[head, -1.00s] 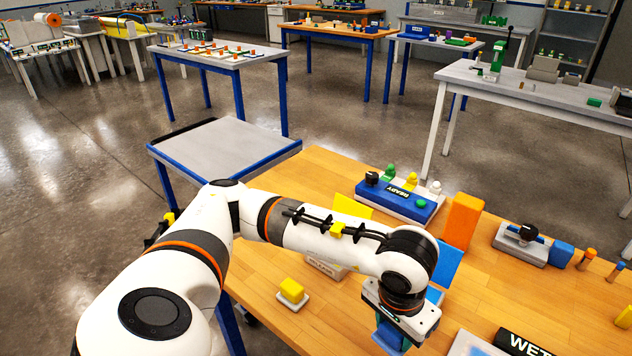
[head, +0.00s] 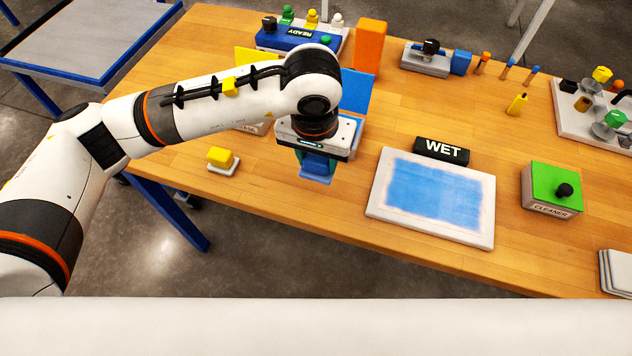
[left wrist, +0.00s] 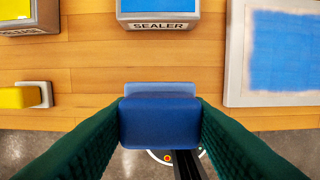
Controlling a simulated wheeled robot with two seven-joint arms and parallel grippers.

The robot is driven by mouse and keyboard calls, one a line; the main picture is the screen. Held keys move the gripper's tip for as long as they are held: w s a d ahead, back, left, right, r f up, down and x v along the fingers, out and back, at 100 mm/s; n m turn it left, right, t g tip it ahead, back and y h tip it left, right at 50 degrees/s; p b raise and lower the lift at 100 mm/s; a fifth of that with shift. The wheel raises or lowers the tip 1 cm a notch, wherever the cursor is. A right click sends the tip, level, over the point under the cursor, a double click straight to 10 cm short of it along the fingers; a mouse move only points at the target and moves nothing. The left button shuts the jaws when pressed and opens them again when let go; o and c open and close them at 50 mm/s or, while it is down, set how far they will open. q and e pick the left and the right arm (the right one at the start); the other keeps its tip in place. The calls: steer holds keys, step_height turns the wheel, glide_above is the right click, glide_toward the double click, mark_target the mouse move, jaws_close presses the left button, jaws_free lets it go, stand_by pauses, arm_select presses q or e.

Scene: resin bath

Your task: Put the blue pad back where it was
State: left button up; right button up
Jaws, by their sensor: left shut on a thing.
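The blue pad (head: 318,166) is held in my left gripper (head: 316,158), near the table's front edge. In the left wrist view the pad (left wrist: 160,122) sits between the two dark green fingers, with a lighter blue layer on its far side. I cannot tell whether the pad touches the table. Just beyond it is the tray marked SEALER (left wrist: 158,22), with a raised blue panel (head: 357,92) behind; my gripper hides most of the tray in the head view. My right gripper is not in view.
A yellow pad (head: 220,157) on a white base stands left of my gripper. Right of it lies a white-rimmed board (head: 376,199) with a blue-coated face, behind it a black WET sign (head: 441,150). A green CLEANER box (head: 552,190) stands farther right.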

mark_target(316, 168)
arm_select(q)
step_height(316, 168, down, 3)
steer(key=shift+a+f, duration=0.1)
steer(key=shift+a, duration=0.05)
step_height(316, 168, down, 4)
steer(key=shift+r+p, duration=0.1)
steer(key=shift+p, duration=0.65)
steer(key=shift+f, duration=0.4)
steer(key=shift+f, duration=0.1)
steer(key=o, duration=0.9)
